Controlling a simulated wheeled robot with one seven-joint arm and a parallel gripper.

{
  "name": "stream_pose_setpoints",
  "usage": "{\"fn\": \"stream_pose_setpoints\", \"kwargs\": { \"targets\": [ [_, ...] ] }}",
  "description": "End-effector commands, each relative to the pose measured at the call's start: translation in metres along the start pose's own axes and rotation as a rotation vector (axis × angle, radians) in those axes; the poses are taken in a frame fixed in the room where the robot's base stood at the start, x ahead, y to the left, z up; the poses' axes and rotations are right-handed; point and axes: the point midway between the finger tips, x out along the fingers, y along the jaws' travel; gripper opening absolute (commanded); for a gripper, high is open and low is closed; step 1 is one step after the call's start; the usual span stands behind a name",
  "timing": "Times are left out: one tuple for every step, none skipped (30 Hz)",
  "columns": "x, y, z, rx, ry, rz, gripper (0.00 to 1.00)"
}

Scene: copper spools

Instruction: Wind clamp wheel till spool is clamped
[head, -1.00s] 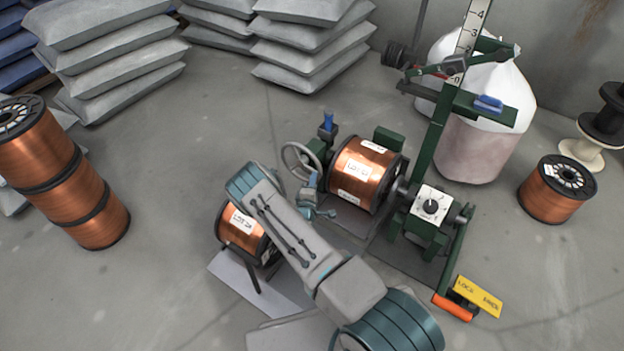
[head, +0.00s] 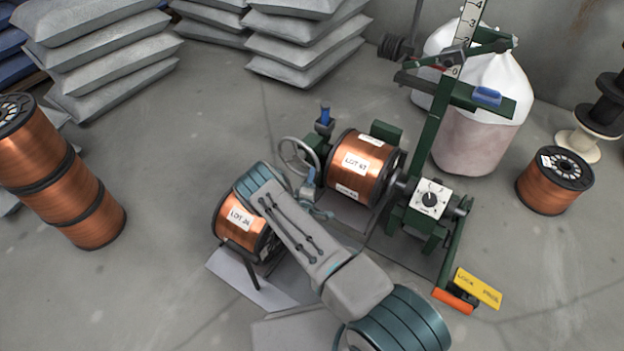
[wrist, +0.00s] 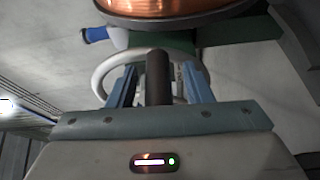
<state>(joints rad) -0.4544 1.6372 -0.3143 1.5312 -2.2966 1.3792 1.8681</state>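The pale clamp wheel (head: 297,157) stands at the left end of the green winding stand, beside the copper spool labelled LOT (head: 362,165). In the wrist view the wheel's rim (wrist: 101,72) curves behind my fingers. My gripper (head: 313,191) is at the wheel's near side. In the wrist view my gripper (wrist: 160,75) has its two blue fingers apart, one on each side of a dark upright handle (wrist: 158,78). Gaps show between the handle and both fingers. The spool's underside edge (wrist: 175,18) is above. Whether the spool is clamped cannot be seen.
A second copper spool (head: 238,220) sits low beside my arm. Stacked spools (head: 62,180) stand left; another spool (head: 553,182) stands right.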

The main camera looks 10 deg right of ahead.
Motion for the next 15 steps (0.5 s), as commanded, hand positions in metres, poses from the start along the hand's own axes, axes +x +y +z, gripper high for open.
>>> {"fn": "stream_pose_setpoints", "kwargs": {
  "targets": [
    [0.000,0.000,0.000,0.001,0.000,0.001,0.45],
    [0.000,0.001,0.000,0.001,0.000,0.001,0.45],
    [0.000,0.001,-0.001,0.001,0.000,0.001,0.45],
    [0.000,0.001,-0.001,0.001,0.000,0.001,0.45],
    [0.000,0.001,-0.001,0.001,0.000,0.001,0.45],
    [0.000,0.001,-0.001,0.001,0.000,0.002,0.45],
    [0.000,0.001,-0.001,0.001,0.000,0.002,0.45],
    [-0.001,0.001,-0.001,0.001,0.001,0.002,0.45],
    [-0.003,0.002,-0.001,0.001,0.001,0.001,0.45],
    [-0.005,0.002,-0.001,0.001,0.001,0.001,0.45],
    [-0.008,0.002,-0.001,0.001,0.001,0.002,0.45],
    [-0.013,0.003,-0.001,0.001,0.001,0.001,0.45],
    [-0.018,0.003,-0.001,0.001,0.001,0.000,0.45],
    [-0.024,0.004,-0.001,0.000,0.001,-0.001,0.45],
    [-0.032,0.004,-0.002,0.000,0.003,-0.001,0.45]
  ]
}}
